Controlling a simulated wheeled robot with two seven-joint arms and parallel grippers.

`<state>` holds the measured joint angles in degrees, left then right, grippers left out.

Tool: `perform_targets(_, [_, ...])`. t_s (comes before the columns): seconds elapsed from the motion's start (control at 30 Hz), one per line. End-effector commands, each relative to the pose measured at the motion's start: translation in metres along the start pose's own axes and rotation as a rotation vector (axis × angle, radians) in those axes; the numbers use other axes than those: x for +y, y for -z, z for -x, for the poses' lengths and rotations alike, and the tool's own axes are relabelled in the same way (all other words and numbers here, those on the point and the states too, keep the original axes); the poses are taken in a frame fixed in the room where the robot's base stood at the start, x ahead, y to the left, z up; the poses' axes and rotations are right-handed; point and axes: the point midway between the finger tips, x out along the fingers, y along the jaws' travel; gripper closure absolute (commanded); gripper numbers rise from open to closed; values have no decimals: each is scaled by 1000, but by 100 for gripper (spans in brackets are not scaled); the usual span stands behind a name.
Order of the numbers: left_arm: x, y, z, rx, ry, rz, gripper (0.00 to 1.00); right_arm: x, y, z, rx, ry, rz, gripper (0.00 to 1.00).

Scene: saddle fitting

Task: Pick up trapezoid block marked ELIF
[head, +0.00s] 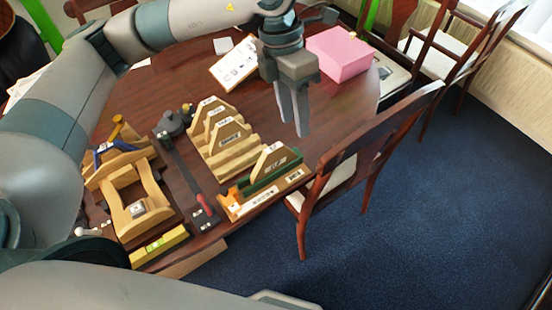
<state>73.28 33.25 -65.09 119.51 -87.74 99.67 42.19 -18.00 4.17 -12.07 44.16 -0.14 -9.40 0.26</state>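Several pale wooden trapezoid blocks (231,133) stand in a row in a slotted wooden rack (238,160) on the table. Their dark markings are too small to read, so I cannot tell which is ELIF. Another trapezoid block (268,158) stands upright in a green-lined wooden holder (262,191) nearer the table edge; its marking is also blurred. My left gripper (296,128) hangs above the table, right of the rack and beyond the holder. Its fingers point down, slightly apart, with nothing between them. My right gripper is out of view; only my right arm shows at the bottom.
A wooden saddle-shaped frame (115,203) and tools lie left of the rack. A yellow level (158,245) lies at the front edge. A pink box (340,53) and a white sheet (234,66) are at the back. A chair (372,140) stands close by the holder.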

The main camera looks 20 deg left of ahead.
Motion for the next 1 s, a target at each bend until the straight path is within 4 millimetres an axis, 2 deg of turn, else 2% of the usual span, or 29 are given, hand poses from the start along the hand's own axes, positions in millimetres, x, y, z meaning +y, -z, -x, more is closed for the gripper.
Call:
perform_targets(0.03, [18, 3, 6, 13, -70, 20, 64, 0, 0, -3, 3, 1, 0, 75])
perform_targets(0.1, [36, 7, 14, 30, -143, 45, 64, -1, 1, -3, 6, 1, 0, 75])
perform_targets(0.23, [52, 11, 22, 47, -211, 70, 64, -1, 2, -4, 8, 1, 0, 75])
perform_targets(0.7, [54, 12, 20, 51, -215, 72, 64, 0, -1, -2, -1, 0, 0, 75])
perform_targets(0.87, [56, 13, 8, 53, -214, 72, 64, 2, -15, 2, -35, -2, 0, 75])
perform_targets(1.0, [60, 15, -10, 54, -213, 71, 64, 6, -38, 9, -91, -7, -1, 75])
